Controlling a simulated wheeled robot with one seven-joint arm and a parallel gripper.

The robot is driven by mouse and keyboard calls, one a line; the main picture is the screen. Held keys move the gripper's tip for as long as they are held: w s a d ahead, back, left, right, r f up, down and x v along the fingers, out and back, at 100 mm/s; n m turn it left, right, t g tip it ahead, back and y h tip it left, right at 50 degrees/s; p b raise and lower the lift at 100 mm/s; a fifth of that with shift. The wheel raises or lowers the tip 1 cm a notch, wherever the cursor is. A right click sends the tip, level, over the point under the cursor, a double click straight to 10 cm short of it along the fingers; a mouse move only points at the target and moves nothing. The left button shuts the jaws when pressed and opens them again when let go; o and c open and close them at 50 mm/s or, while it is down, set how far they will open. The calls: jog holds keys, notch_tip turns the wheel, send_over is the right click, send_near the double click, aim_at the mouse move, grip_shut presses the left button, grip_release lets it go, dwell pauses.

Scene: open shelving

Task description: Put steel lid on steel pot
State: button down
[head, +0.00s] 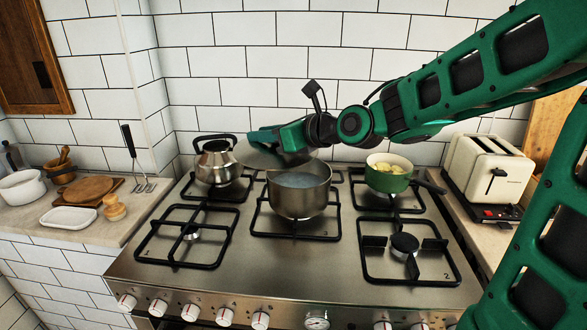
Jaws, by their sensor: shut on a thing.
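The steel pot (299,203) stands upright on the middle burner of the stove, and its open top shows greyish liquid inside. The steel lid (248,156) is a shiny disc above and behind the pot's rim, set slightly to the left of the pot. My gripper (272,146) is shut on the lid from above. The fingertips and the part of the lid they grip are partly hidden. I cannot tell whether the lid's edge touches the pot's rim.
A steel kettle (217,163) stands close on the left. A green pot (388,176) with yellowish food is on the right rear burner. A toaster (488,172) is farther right. The front left burner (190,234) and front right burner (404,244) are empty.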

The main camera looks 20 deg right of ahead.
jog(key=shift+w+a+f+n+g+y, duration=0.1)
jog(key=shift+w+a+n+g+y, duration=0.25)
jog(key=shift+w+a, duration=0.4)
jog(key=w+d+f, duration=0.6)
jog(key=d+f, duration=0.3)
jog(key=f, duration=0.2)
jog(key=shift+w+d, duration=0.15)
jog(key=shift+d, duration=0.15)
jog(key=c, duration=1.5)
grip_release()
jog(key=shift+f, duration=0.1)
jog(key=shift+d, duration=0.15)
jog(key=v, duration=1.2)
